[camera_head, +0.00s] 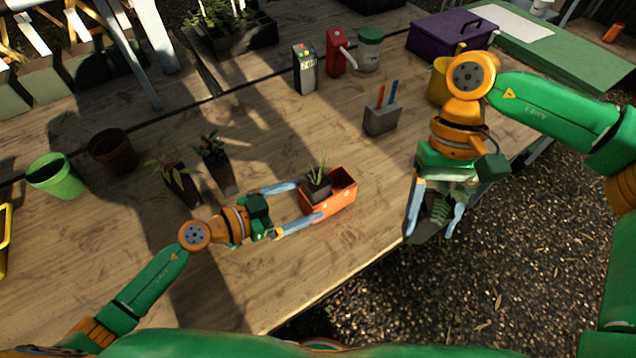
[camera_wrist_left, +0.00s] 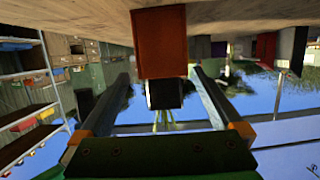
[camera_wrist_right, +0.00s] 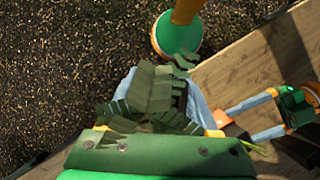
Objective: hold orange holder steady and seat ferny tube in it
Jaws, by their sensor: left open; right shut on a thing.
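The orange holder (camera_head: 345,201) stands on the table. A dark pot with a spiky plant (camera_head: 317,187) sits in its left part, and its right part looks empty. My left gripper (camera_head: 308,202) is open, with one finger on either side of the holder's left end. In the left wrist view the holder (camera_wrist_left: 160,45) appears upside down between the open fingers. My right gripper (camera_head: 432,226) is shut on the ferny tube (camera_head: 440,208), to the right of the holder beyond the table's front edge. In the right wrist view fern leaves (camera_wrist_right: 152,92) hide most of the tube.
A grey block with red and blue sticks (camera_head: 382,119) stands behind the holder. Two dark planted pots (camera_head: 216,165) stand to its left, with a green pot (camera_head: 57,178) and a brown pot (camera_head: 112,152) farther left. A purple box (camera_head: 440,36) is at the back. Table between holder and right gripper is clear.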

